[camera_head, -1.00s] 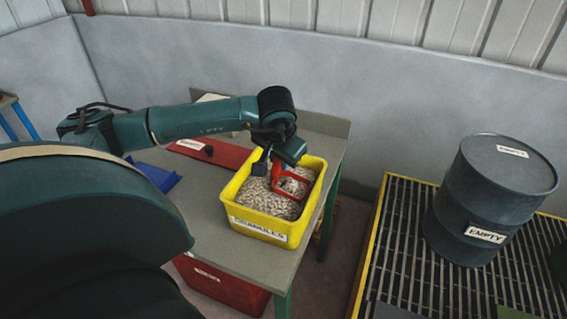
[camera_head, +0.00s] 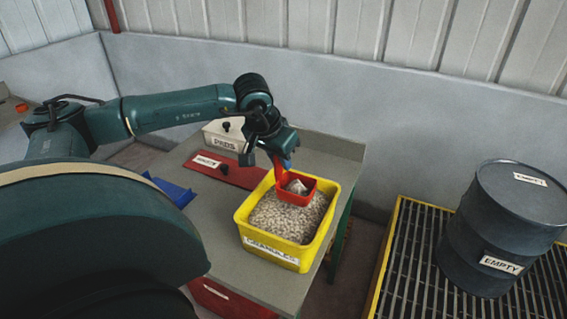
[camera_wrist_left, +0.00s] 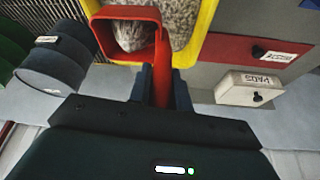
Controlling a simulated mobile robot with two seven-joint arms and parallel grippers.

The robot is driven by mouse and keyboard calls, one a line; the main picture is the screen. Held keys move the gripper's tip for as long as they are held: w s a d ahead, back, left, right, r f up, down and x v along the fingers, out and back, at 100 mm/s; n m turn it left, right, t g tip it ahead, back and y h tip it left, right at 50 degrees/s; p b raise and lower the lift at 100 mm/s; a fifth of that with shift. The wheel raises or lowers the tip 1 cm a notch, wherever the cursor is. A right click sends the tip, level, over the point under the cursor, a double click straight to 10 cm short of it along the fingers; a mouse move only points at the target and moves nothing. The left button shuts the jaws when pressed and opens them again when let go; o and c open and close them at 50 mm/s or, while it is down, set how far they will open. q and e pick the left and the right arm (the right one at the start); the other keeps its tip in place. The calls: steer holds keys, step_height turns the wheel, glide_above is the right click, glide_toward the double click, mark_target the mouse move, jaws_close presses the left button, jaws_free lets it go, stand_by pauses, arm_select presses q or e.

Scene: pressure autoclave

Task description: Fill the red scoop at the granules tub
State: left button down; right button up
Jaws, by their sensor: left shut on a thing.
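The red scoop (camera_head: 296,190) is over the far part of the yellow granules tub (camera_head: 320,234), with pale granules inside it. My left gripper (camera_head: 284,163) is shut on the scoop's handle, and the scoop hangs out below it. In the left wrist view the scoop (camera_wrist_left: 164,58) shows with a heap of granules in its bowl, its handle running down between the fingers of my left gripper (camera_wrist_left: 160,88). The tub is full of pale granules and stands on the grey table. My right gripper is not in view.
A white box labelled PADS (camera_head: 224,136) and a red labelled panel (camera_head: 236,174) lie behind and left of the tub. A blue tray (camera_head: 172,192) is at the table's left. A dark drum labelled EMPTY (camera_head: 502,232) stands on a yellow-edged grating (camera_head: 412,240) to the right.

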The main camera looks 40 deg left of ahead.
arm_select(q)
steer(key=shift+s+a+r+p, duration=0.1)
steer(key=shift+a+r+p, duration=0.1)
steer(key=shift+r+p, duration=0.45)
steer(key=shift+s+a+r+p, duration=0.1)
steer(key=shift+a+r+p, duration=0.15)
steer(key=shift+r, duration=0.75)
steer(key=shift+a+r+p, duration=0.2)
steer(key=shift+r+p, duration=0.25)
steer(key=shift+r, duration=0.35)
steer(key=shift+f, duration=0.1)
